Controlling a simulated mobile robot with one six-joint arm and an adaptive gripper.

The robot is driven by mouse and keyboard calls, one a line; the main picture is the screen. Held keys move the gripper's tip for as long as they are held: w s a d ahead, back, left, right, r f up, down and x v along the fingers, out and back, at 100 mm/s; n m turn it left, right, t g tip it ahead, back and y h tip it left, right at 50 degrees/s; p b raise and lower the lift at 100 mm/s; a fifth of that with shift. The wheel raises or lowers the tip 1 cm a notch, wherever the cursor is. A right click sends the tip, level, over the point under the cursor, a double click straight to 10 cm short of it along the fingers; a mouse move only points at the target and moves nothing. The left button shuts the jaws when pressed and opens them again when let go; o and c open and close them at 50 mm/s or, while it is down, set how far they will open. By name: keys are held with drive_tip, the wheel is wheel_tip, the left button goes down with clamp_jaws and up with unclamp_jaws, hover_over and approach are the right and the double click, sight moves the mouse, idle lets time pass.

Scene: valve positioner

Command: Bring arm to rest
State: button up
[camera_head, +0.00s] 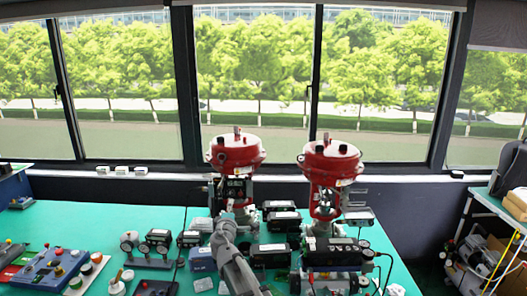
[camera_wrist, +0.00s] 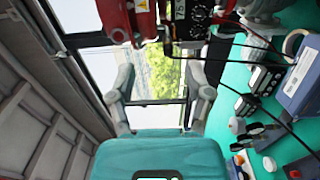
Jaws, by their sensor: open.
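My gripper (camera_wrist: 163,78) is open in the wrist view, with its two grey fingers spread apart and nothing between them. Beyond the gap show the window and trees. My grey arm also shows at the bottom middle of the head view, reaching up in front of the left valve (camera_head: 235,152), which has a red domed top. Its exact finger position is hard to make out there. A second red-topped valve (camera_head: 331,160) stands to the right. In the wrist view, part of a red valve top (camera_wrist: 143,18) shows at the upper edge, apart from the fingers.
The green table (camera_head: 90,222) is crowded around the valves with black positioner boxes (camera_head: 270,254) and cables. A blue control panel (camera_head: 53,274) and gauges (camera_head: 158,238) stand at left. Windows line the back. A side shelf (camera_head: 485,200) stands at right. The table's back left is clearer.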

drive_tip(key=s+d+f+m+g+h+b, duration=0.2)
drive_tip(key=s+d+f+m+g+h, duration=0.3)
drive_tip(key=d, duration=0.6)
drive_tip(key=s+d+f+m+g+h+b, duration=0.1)
drive_tip(key=s+d+f+m+g, duration=0.25)
drive_tip(key=d+f+m, duration=0.55)
drive_tip(key=s+d+f+m+g+y+b, duration=0.1)
drive_tip(key=s+d+f+g+y, duration=0.1)
drive_tip(key=s, duration=0.5)
drive_tip(key=s+d+f+m+g+y+b, duration=0.1)
drive_tip(key=s+d+f+g+y, duration=0.1)
drive_tip(key=s, duration=0.5)
drive_tip(key=s+d+f+m+g+y+b, duration=0.1)
drive_tip(key=s+d+f+g+y+b, duration=0.1)
drive_tip(key=s+d+f+g, duration=0.2)
wheel_tip(320, 180, down, 4)
drive_tip(key=s+g, duration=0.1)
drive_tip(key=s, duration=0.2)
drive_tip(key=shift+r+m+y, duration=0.2)
drive_tip(key=shift+m+y, duration=0.1)
drive_tip(key=shift+w+g, duration=0.1)
drive_tip(key=shift+g, duration=0.15)
